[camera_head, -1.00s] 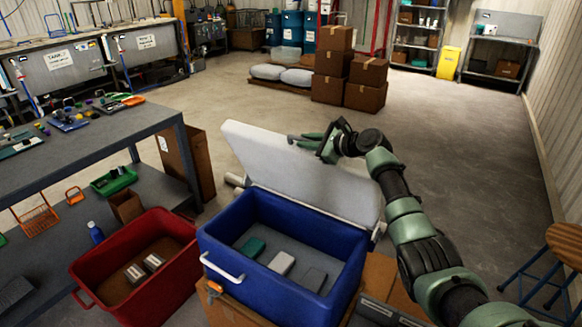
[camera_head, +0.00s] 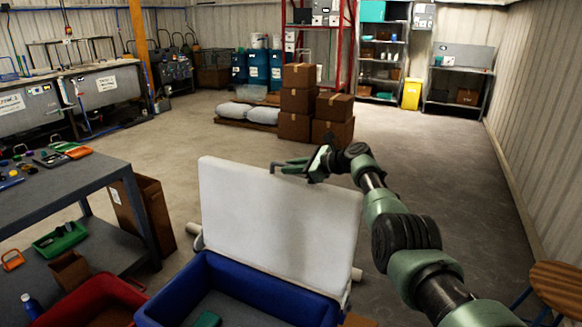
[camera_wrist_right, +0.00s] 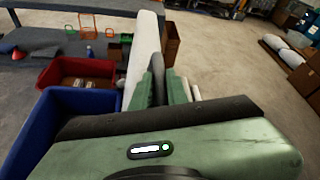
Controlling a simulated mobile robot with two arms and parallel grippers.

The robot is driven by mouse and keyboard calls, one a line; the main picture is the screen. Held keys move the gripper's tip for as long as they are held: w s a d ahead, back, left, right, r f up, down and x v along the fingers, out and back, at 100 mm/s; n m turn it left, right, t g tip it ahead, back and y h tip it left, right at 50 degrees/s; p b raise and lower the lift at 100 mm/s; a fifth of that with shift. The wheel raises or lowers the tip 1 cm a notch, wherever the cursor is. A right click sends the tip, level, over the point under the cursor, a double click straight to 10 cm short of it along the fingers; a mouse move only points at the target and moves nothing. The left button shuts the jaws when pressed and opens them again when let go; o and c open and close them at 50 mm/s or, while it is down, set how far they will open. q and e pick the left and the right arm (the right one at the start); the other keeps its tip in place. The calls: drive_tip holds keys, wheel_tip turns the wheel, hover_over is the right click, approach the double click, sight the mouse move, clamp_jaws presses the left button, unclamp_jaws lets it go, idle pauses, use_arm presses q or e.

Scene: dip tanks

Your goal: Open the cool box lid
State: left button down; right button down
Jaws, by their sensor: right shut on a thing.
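The blue cool box (camera_head: 225,290) stands at the bottom middle of the head view, cut off by the lower edge. Its white lid (camera_head: 275,220) stands raised along the far side, with its pale inner face towards me. My right gripper (camera_head: 292,168) is at the lid's top edge, shut on it. In the right wrist view the fingers (camera_wrist_right: 163,88) sit against the white lid (camera_wrist_right: 144,55), and the blue box (camera_wrist_right: 65,125) is below left. The fingertips' far side is partly hidden. My left gripper is not in view.
A red tub (camera_head: 95,300) stands left of the box. A grey workbench (camera_head: 90,185) and a brown carton (camera_head: 143,215) are at the left. A wooden stool (camera_head: 555,285) is at the lower right. The floor behind the lid is open up to stacked cartons (camera_head: 297,100).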

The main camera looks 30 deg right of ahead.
drive_tip(key=shift+d+f, duration=0.1)
drive_tip(key=shift+f, duration=0.1)
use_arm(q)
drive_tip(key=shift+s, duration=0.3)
use_arm(e)
drive_tip(key=c, duration=1.4)
unclamp_jaws()
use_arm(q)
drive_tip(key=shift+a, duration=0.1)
use_arm(e)
drive_tip(key=shift+r, duration=0.1)
drive_tip(key=shift+s, duration=0.1)
drive_tip(key=shift+p+v, duration=0.3)
drive_tip(key=shift+v, duration=0.6)
drive_tip(key=v, duration=0.4)
drive_tip(key=shift+d+b, duration=0.1)
drive_tip(key=shift+b, duration=0.3)
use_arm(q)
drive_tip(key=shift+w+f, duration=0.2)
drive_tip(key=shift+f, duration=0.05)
use_arm(e)
drive_tip(key=shift+v, duration=0.85)
